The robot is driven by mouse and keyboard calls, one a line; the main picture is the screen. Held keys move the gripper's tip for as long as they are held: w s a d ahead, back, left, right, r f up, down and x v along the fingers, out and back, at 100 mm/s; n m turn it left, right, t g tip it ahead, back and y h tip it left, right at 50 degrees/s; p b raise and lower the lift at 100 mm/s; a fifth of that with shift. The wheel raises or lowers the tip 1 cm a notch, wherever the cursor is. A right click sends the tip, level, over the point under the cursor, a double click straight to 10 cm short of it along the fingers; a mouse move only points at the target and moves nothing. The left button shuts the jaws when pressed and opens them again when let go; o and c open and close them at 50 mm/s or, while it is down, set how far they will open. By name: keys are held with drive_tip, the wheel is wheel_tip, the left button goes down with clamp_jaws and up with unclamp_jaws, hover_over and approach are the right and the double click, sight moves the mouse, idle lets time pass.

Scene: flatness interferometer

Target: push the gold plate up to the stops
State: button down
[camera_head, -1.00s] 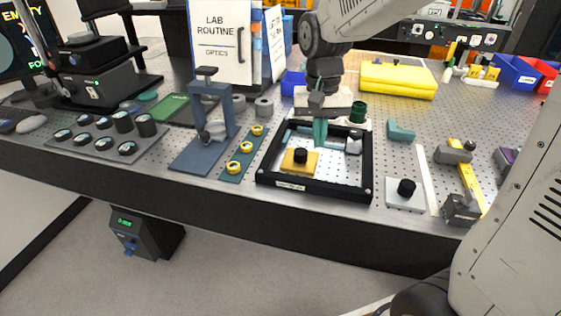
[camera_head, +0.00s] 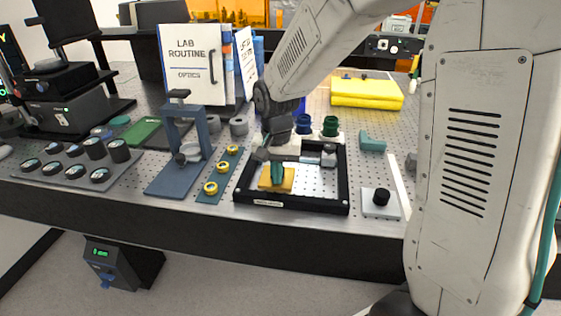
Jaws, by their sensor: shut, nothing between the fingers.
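The gold plate (camera_head: 289,184) lies flat in the front left part of a black rectangular frame (camera_head: 300,207) on the perforated bench. My gripper (camera_head: 277,182) is shut and empty, with teal fingers pointing down at the plate. The fingers overlap the plate's middle and hide its black knob. I cannot tell whether they touch the plate or stand in front of or behind the knob. A small grey block with a dark knob (camera_head: 329,156) sits in the frame's back right corner. I cannot make out the stops.
A pale plate with a black knob (camera_head: 381,208) lies right of the frame. A green strip with gold rings (camera_head: 207,196) and a blue stand (camera_head: 168,182) are at the left. Dark green and blue jars (camera_head: 330,125) stand behind. The frame's right interior is clear.

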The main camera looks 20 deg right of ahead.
drive_tip(key=shift+f, duration=0.25)
drive_tip(key=w+d, duration=0.1)
drive_tip(key=w, duration=0.1)
drive_tip(key=w+d, duration=0.2)
drive_tip(key=w, duration=0.1)
drive_tip(key=w+d, duration=0.1)
drive_tip(key=w, duration=0.2)
drive_tip(key=shift+w+d, duration=0.1)
drive_tip(key=shift+d, duration=0.3)
